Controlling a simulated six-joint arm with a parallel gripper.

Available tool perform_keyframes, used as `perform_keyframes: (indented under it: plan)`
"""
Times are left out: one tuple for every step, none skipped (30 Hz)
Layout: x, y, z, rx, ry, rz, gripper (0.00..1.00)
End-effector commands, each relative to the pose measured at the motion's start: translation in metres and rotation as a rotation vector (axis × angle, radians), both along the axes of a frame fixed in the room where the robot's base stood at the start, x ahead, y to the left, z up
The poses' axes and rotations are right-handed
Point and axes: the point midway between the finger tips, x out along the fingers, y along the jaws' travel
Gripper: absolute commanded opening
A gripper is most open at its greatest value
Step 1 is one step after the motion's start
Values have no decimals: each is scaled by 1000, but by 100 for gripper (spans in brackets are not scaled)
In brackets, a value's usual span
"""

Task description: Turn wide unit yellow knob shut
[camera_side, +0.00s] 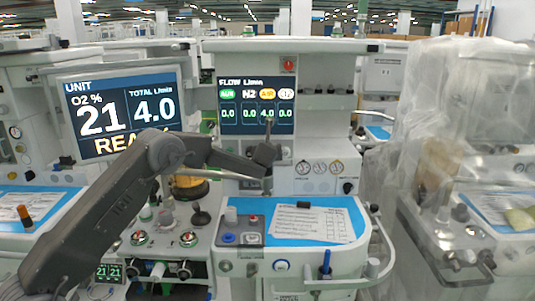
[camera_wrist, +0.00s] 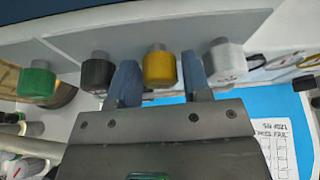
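The yellow knob (camera_wrist: 159,68) sticks out of the wide unit's grey panel, in a row of coloured knobs in the wrist view. My gripper (camera_wrist: 160,62) is open, with one blue-grey finger to the left of the yellow knob and one to the right. Narrow gaps show between knob and fingers, so neither appears to touch it. In the side view my gripper (camera_side: 267,150) is just below the flow display (camera_side: 256,105), and the yellow knob cannot be made out. The yellow "AIR" column reads 4.0; the other columns read 0.0.
A black knob (camera_wrist: 97,73) is close outside the left finger, and a white knob (camera_wrist: 223,62) close outside the right finger. A green knob (camera_wrist: 36,80) is farther left. Below is a blue work surface (camera_side: 345,210) with a paper sheet (camera_side: 305,222).

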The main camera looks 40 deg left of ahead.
Motion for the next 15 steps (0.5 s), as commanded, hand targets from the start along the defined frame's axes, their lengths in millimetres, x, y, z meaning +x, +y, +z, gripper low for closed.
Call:
perform_keyframes:
  plan:
    - [0, 0, 0, 0, 0, 0, 40]
    - [0, 0, 0, 0, 0, 0, 38]
    - [0, 0, 0, 0, 0, 0, 34]
    - [0, 0, 0, 0, 0, 0, 31]
    - [0, 0, 0, 0, 0, 0, 28]
    - [0, 0, 0, 0, 0, 0, 24]
    - [0, 0, 0, 0, 0, 0, 21]
    - [0, 0, 0, 0, 0, 0, 18]
    - [0, 0, 0, 0, 0, 0, 15]
    - [0, 0, 0, 0, 0, 0, 12]
    - [0, 0, 0, 0, 0, 0, 10]
    - [0, 0, 0, 0, 0, 0, 10]
    - [0, 0, 0, 1, 1, 1, 10]
    - [0, 0, 0, 2, 2, 0, 10]
    - [0, 0, 0, 5, 5, 0, 10]
